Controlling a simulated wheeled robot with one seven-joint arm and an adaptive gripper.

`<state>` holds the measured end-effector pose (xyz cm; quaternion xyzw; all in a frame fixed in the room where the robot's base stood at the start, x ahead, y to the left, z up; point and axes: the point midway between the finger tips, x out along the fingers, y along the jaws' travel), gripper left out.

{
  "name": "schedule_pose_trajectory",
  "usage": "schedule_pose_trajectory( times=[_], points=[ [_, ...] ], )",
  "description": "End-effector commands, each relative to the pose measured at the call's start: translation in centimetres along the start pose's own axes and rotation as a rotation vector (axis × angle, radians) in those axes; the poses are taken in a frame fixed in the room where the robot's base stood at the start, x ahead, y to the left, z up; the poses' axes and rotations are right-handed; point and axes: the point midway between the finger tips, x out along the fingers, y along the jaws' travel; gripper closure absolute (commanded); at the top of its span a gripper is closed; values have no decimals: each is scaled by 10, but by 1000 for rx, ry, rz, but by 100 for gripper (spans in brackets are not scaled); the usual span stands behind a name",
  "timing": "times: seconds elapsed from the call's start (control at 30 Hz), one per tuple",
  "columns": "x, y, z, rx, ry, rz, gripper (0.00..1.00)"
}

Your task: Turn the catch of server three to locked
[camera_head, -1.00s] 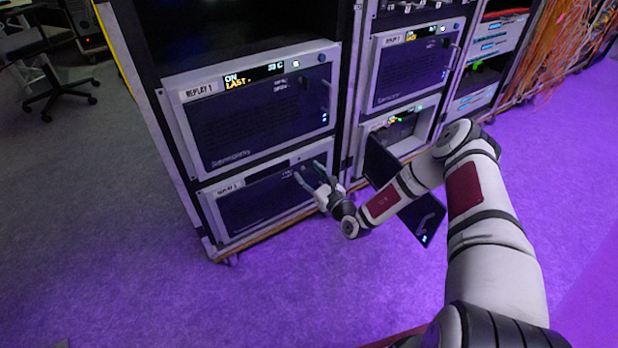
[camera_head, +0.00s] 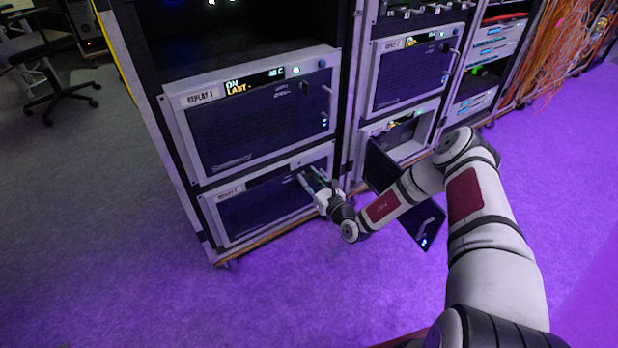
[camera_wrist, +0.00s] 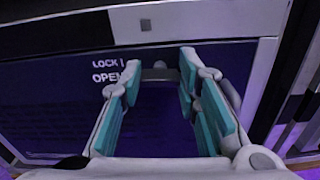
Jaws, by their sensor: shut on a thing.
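My gripper (camera_head: 311,180) is at the right part of the lower left server (camera_head: 255,207), whose label is too small to read surely. In the wrist view, my gripper (camera_wrist: 160,64) has its teal-padded fingers on either side of a small grey catch (camera_wrist: 159,74) and is shut on it. The words LOCK and OPEN (camera_wrist: 107,70) are printed on the dark panel left of the catch, LOCK above OPEN. The fingers hide part of the catch, and I cannot tell exactly which mark it points to.
Another server labelled REPLAY 1 (camera_head: 250,112) sits directly above. To the right, an open bay (camera_head: 405,133) has a dark door (camera_head: 385,168) swung outward close to my arm. The purple-lit floor (camera_head: 300,290) in front is clear.

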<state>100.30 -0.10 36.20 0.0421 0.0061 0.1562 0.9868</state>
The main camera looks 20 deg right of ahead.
Motion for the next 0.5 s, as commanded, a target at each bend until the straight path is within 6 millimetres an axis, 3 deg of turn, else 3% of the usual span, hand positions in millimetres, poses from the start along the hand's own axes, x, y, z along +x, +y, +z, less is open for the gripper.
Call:
schedule_pose_trajectory(
  times=[0.5],
  points=[
    [-1,-2,0,444,2,-3,98]
  ],
)
